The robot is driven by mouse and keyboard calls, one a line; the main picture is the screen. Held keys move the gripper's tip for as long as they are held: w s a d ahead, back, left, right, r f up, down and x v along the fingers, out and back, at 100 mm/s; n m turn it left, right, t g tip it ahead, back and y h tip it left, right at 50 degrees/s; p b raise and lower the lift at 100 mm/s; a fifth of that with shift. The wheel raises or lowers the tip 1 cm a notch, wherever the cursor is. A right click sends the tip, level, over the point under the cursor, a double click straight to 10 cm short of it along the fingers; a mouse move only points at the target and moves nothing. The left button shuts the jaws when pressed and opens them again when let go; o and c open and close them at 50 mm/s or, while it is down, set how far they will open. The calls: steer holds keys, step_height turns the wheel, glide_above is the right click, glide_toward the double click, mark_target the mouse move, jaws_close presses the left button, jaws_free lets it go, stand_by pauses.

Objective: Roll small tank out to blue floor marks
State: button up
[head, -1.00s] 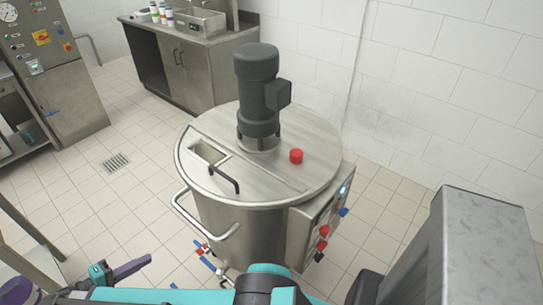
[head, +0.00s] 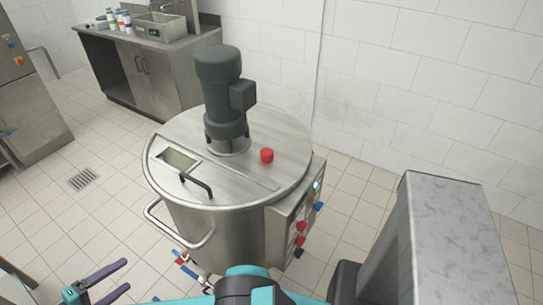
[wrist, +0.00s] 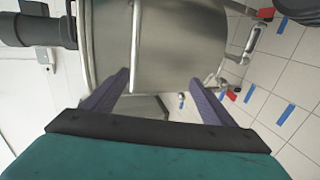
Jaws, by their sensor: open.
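The small tank (head: 228,225) is a round steel vessel in the middle of the head view, with a dark motor on its lid. A bent push handle (head: 180,236) sticks out at its left front. Its steel wall (wrist: 180,45) fills the upper middle of the wrist view. My gripper (head: 122,276) is open at the lower left of the head view, left of the tank's lower front. In the wrist view its purple fingers (wrist: 160,78) point toward the tank with nothing gripped between them. Blue floor marks (wrist: 284,117) lie on the tiles at the right there.
A control box (head: 293,225) with red and blue knobs is on the tank's right side. A steel counter (head: 150,65) stands behind to the left, and a cabinet (head: 28,105) at the far left. A floor drain (head: 83,179) lies left of the tank. Open tiles surround it.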

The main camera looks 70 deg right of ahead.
steer(key=shift+a, duration=0.1)
steer(key=w+a+p, duration=0.1)
steer(key=w+a, duration=0.1)
steer(key=a, duration=0.6)
steer(key=shift+w+a+p, duration=0.15)
steer(key=shift+a+p, duration=0.15)
steer(key=shift+p, duration=0.05)
stand_by(0.7)
stand_by(0.7)
